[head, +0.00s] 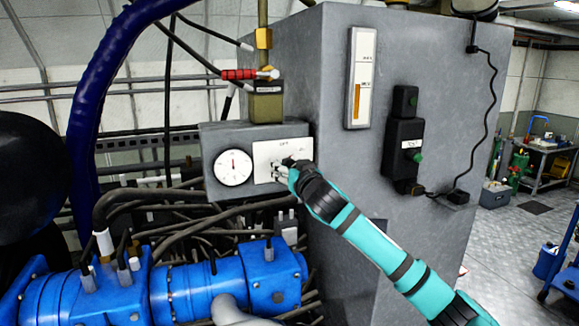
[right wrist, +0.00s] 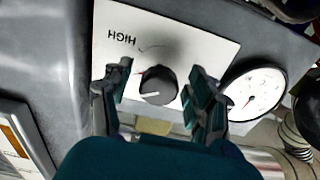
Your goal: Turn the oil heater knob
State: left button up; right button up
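The oil heater knob (right wrist: 158,85) is round and black with a white pointer line. It sits on a white plate (head: 268,160) marked with "HIGH" in the right wrist view, on the front of a grey box. My right gripper (head: 285,172) is at this plate. In the right wrist view its two fingers (right wrist: 158,88) stand apart, one on each side of the knob, with gaps between them and it. In the head view the gripper largely hides the knob. My left gripper is not in view.
A round white gauge (head: 232,167) is just left of the plate. A red-handled valve (head: 248,74) is above the box. A grey tank (head: 425,90) with a level gauge (head: 360,78) and black switch box (head: 404,145) is to the right. Blue pumps (head: 190,290) and hoses lie below.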

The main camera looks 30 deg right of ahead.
jog(key=c, duration=1.1)
jog(key=n+p, duration=0.3)
jog(key=n, duration=0.2)
jog(key=shift+r+n+p, duration=0.1)
jog(key=shift+n+p, duration=0.25)
jog(key=shift+n, duration=0.05)
jog(key=n+p, duration=0.2)
jog(key=n, duration=0.1)
jog(key=shift+d, duration=0.1)
jog(key=shift+n+p, duration=0.6)
jog(key=shift+n, duration=0.9)
jog(key=o, duration=1.2)
